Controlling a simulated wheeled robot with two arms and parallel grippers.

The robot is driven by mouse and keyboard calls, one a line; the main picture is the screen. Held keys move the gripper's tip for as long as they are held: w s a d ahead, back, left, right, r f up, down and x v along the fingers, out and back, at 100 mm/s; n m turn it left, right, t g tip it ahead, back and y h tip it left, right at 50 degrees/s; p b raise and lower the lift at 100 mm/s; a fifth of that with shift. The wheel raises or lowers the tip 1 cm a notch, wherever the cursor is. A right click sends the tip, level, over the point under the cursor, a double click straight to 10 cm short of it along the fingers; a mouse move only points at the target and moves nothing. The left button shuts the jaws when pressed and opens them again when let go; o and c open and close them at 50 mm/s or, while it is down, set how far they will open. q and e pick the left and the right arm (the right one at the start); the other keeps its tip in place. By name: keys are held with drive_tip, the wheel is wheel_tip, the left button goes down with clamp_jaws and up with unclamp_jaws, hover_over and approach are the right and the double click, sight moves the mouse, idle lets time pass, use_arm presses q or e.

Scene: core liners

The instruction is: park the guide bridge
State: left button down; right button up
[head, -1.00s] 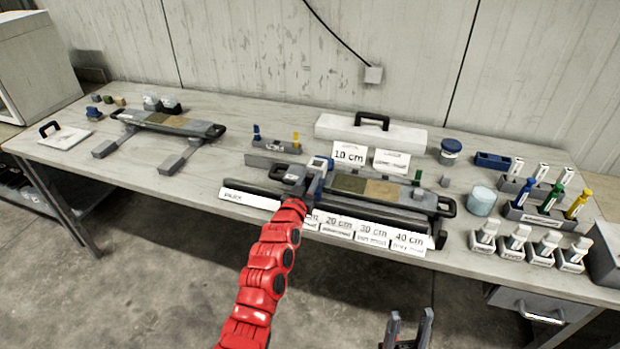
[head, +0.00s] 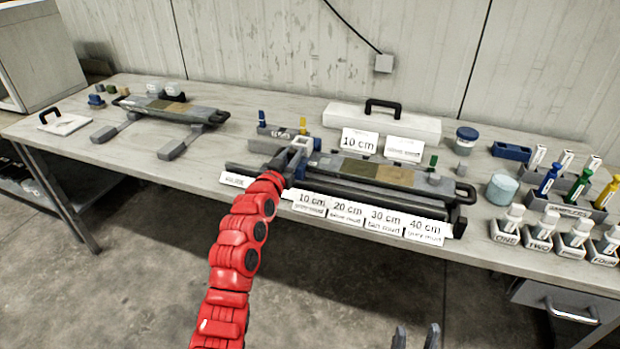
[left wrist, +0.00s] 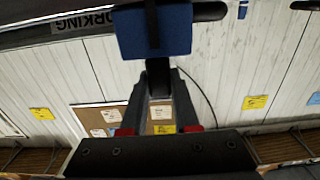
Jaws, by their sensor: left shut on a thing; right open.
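My left gripper (head: 294,150) is at the left end of the front core tray (head: 395,172). It is shut on the guide bridge, whose blue body (left wrist: 178,30) with a dark strip shows in the left wrist view, above the fingers (left wrist: 160,95). In the head view the bridge is mostly hidden by the gripper; I cannot tell if it touches the rail. The tray holds green and tan core sections. A white label (head: 236,180), its writing hard to read, lies by the tray's front left. My right gripper (head: 415,338) is open and empty, low at the bottom edge.
Depth cards (head: 347,211) stand along the tray's front. A stand with blue and yellow tabs (head: 285,134) is just behind the left gripper. A white case (head: 380,120) is behind. Bottles (head: 540,232) crowd the right. Bench between the trays is clear (head: 215,160).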

use_arm(q)
drive_tip(key=w+a+b, duration=0.1)
drive_tip(key=a+b, duration=0.4)
drive_tip(key=w+a+b, duration=0.2)
drive_tip(key=a+b, duration=0.3)
drive_tip(key=w+a+b, duration=0.2)
drive_tip(key=a+b, duration=0.3)
drive_tip(key=b, duration=0.1)
drive_tip(key=shift+a+f, duration=0.15)
drive_tip(key=shift+f, duration=0.1)
drive_tip(key=shift+w+a+r+b, duration=0.15)
drive_tip(key=shift+a+b, duration=0.15)
drive_tip(key=shift+a, duration=0.25)
drive_tip(key=shift+a+r, duration=0.1)
drive_tip(key=shift+r, duration=0.1)
drive_tip(key=c, duration=1)
unclamp_jaws()
drive_tip(key=shift+a, duration=0.1)
drive_tip(key=o, duration=0.4)
drive_tip(key=shift+f, duration=0.1)
drive_tip(key=shift+c, duration=0.2)
